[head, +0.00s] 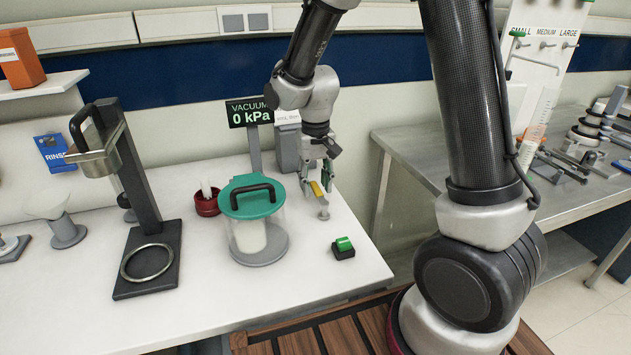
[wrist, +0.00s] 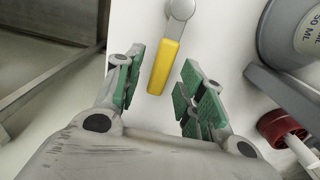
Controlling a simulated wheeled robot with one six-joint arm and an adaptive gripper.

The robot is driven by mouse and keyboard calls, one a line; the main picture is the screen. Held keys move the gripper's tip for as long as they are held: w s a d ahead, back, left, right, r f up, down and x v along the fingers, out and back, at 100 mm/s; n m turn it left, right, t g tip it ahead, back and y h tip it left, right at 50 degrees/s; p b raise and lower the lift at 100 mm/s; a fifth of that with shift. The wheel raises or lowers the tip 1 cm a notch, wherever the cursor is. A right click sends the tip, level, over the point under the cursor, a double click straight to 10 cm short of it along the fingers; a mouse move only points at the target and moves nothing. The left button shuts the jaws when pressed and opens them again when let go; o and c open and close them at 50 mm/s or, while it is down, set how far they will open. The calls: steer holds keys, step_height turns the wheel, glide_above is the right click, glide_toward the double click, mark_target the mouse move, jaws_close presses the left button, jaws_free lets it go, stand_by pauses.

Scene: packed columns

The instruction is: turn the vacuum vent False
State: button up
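The vacuum vent is a small metal post with a yellow lever (head: 316,189) on the white bench. In the wrist view the yellow lever (wrist: 163,67) runs down from a round grey hub (wrist: 181,9) at the top. My gripper (head: 316,183) is at the vent in the head view. In the wrist view my gripper (wrist: 155,90) is open, with green finger pads on both sides of the lever. Gaps show between the lever and each pad. A vacuum display (head: 249,112) behind reads 0 kPa.
A clear chamber with a teal lid (head: 251,198) stands just left of the vent. A green-topped black switch (head: 343,247) sits in front of it. A grey pump-like box (head: 289,145) stands behind. A red holder (head: 207,203) and a black stand (head: 147,260) are further left.

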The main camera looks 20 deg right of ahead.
jaws_close()
steer(key=shift+a, duration=0.1)
steer(key=a+n, duration=0.2)
steer(key=n, duration=0.1)
steer(key=shift+s+n, duration=0.15)
steer(key=shift+n, duration=0.15)
steer(key=a+n, duration=0.1)
steer(key=n, duration=0.1)
steer(key=s+a+n, duration=0.1)
steer(key=n, duration=0.1)
steer(key=shift+s+a+n, duration=0.1)
steer(key=shift+s+n, duration=0.05)
steer(key=shift+n, duration=0.15)
steer(key=n, duration=0.1)
steer(key=s+a+n, duration=0.1)
steer(key=n, duration=0.1)
steer(key=s+n, duration=0.1)
steer(key=n, duration=0.1)
steer(key=shift+s+a, duration=0.25)
steer(key=shift+a, duration=0.15)
steer(key=shift+s+a+n, duration=0.15)
steer(key=shift+s+n, duration=0.5)
steer(key=shift+n, duration=0.55)
steer(key=shift+s+a+n, duration=0.1)
steer(key=shift+s+n, duration=0.5)
steer(key=shift+n, duration=0.6)
steer(key=shift+s, duration=0.1)
